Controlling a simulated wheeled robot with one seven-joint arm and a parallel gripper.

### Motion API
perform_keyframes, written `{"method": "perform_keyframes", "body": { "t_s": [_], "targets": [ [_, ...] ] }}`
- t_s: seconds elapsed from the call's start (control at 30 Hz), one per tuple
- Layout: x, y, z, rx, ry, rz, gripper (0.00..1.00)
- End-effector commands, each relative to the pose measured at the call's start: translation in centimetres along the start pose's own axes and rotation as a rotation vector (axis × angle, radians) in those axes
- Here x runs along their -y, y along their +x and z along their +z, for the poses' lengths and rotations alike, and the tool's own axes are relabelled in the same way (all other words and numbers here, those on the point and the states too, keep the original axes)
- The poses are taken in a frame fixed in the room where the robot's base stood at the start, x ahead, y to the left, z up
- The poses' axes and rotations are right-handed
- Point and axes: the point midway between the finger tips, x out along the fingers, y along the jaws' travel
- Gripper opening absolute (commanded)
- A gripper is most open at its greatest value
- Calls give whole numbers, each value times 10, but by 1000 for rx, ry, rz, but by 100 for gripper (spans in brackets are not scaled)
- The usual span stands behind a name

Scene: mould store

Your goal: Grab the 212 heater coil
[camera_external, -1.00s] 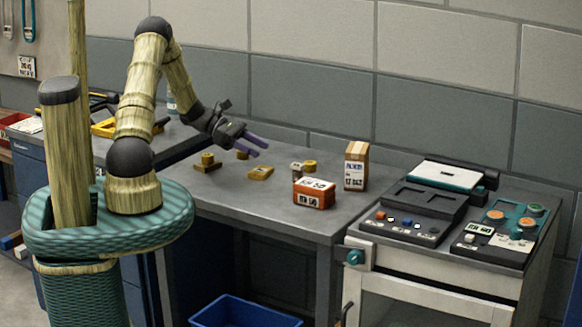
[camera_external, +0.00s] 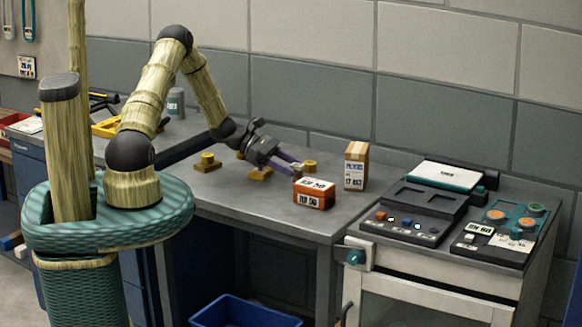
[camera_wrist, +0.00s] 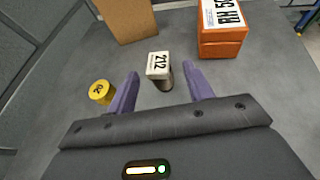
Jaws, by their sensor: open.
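The 212 heater coil (camera_wrist: 159,66) is a small grey part with a white label reading 212 in the wrist view. It stands on the grey table just ahead of my gripper and lies in line with the gap between the fingers. My gripper (camera_wrist: 160,92) has two purple fingers, spread apart with nothing held between them. In the external view my gripper (camera_external: 288,165) is low over the table, to the left of the orange box, and its fingers largely hide the coil there.
A yellow round part (camera_wrist: 101,92) stands close outside the left finger. An orange labelled box (camera_wrist: 222,30) is right of the coil, and a cardboard box (camera_wrist: 128,18) stands behind. A brass-coloured part (camera_external: 207,161) is left on the table. A control panel (camera_external: 410,222) is further right.

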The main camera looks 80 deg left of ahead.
Motion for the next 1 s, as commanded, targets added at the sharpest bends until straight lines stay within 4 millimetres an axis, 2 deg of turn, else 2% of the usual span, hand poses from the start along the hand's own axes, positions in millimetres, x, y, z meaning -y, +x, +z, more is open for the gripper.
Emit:
{"method": "perform_keyframes", "body": {
  "t_s": [0.4, 0.97, 1.0],
  "targets": [
    [1, 49, -3, 1, -1, -2, 51],
    [0, 51, -4, 0, 0, -1, 51],
    [0, 51, -4, 0, 0, -1, 44]
  ]
}}
